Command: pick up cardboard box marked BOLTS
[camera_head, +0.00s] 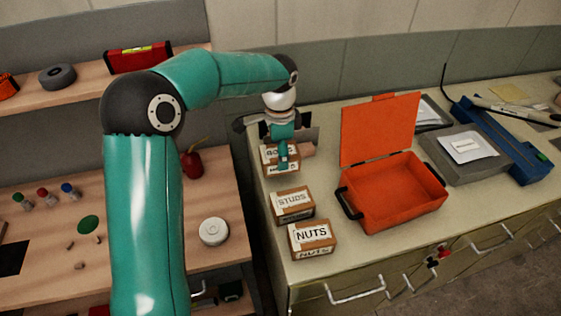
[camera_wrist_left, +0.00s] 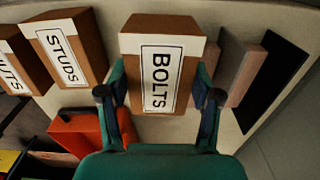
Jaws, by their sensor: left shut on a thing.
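The cardboard box marked BOLTS (camera_wrist_left: 160,72) is in the middle of the left wrist view, between the two fingers of my left gripper (camera_wrist_left: 160,95). In the head view this box (camera_head: 271,160) stands at the back of the row of boxes, and my left gripper (camera_head: 283,158) covers much of its label. My left gripper is shut on the BOLTS box. I cannot tell whether the box still touches the counter. My right gripper is in neither view.
A STUDS box (camera_head: 292,204) and a NUTS box (camera_head: 312,240) stand in front on the counter (camera_head: 300,270). An open orange toolbox (camera_head: 392,195) stands to the right, with a grey case (camera_head: 465,155) beyond. A wooden shelf with small items is at left.

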